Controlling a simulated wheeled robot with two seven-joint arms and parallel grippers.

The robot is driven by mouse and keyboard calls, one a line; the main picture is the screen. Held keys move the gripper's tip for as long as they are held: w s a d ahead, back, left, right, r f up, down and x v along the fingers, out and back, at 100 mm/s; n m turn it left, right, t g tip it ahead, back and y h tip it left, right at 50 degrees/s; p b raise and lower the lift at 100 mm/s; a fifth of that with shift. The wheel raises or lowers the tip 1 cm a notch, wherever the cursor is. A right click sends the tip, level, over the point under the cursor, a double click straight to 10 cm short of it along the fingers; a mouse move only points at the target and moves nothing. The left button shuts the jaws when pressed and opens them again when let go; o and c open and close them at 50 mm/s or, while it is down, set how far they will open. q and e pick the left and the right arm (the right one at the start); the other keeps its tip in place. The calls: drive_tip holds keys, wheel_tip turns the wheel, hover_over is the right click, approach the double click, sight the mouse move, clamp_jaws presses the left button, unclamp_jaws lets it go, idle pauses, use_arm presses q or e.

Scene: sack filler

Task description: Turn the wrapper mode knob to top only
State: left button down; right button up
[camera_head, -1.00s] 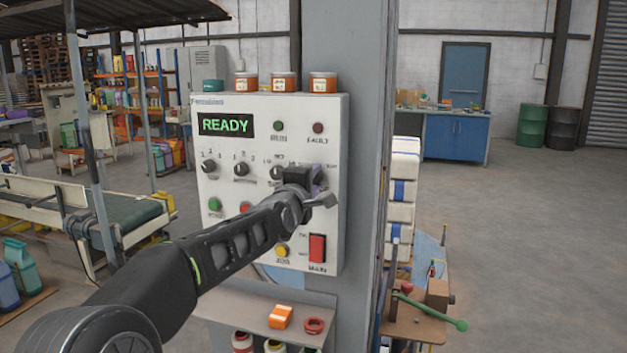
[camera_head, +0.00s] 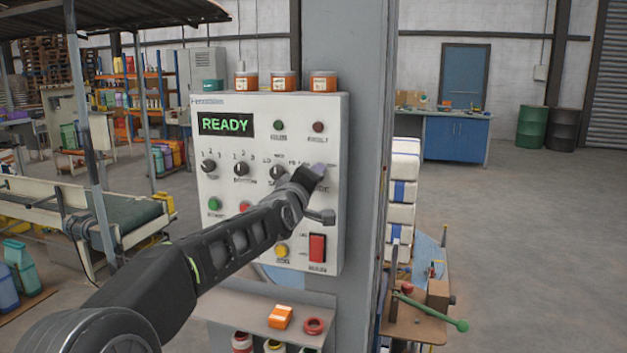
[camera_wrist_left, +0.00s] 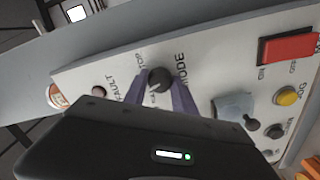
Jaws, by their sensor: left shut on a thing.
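The wrapper mode knob (camera_wrist_left: 159,79) is a round black knob on the panel, beside the printed word MODE in the left wrist view. My left gripper (camera_wrist_left: 160,93) has its two purple-grey fingers on either side of the knob and is shut on it. In the head view my left gripper (camera_head: 317,171) is at the right part of the panel and hides the knob and most of its labels. A light mark shows on the knob in the wrist view, but I cannot tell for sure which label it points to. My right gripper is not in view.
The white control panel (camera_head: 225,180) has a green READY display (camera_head: 226,125), other black knobs (camera_head: 241,170), a red main switch (camera_head: 317,248) and a yellow button (camera_head: 281,250). Orange-labelled jars (camera_head: 323,82) stand on top. A shelf (camera_head: 240,309) juts out below.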

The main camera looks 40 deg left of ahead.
use_arm(q)
drive_tip(key=m+p, duration=0.2)
drive_tip(key=m, duration=1)
drive_tip(key=shift+f, duration=0.1)
drive_tip(key=shift+m, duration=0.3)
drive_tip(key=c, duration=1)
unclamp_jaws()
drive_tip(key=shift+s, duration=0.15)
drive_tip(key=b+v, duration=0.2)
drive_tip(key=v, duration=0.5)
drive_tip(key=shift+s+d, duration=0.15)
drive_tip(key=shift+s, duration=0.1)
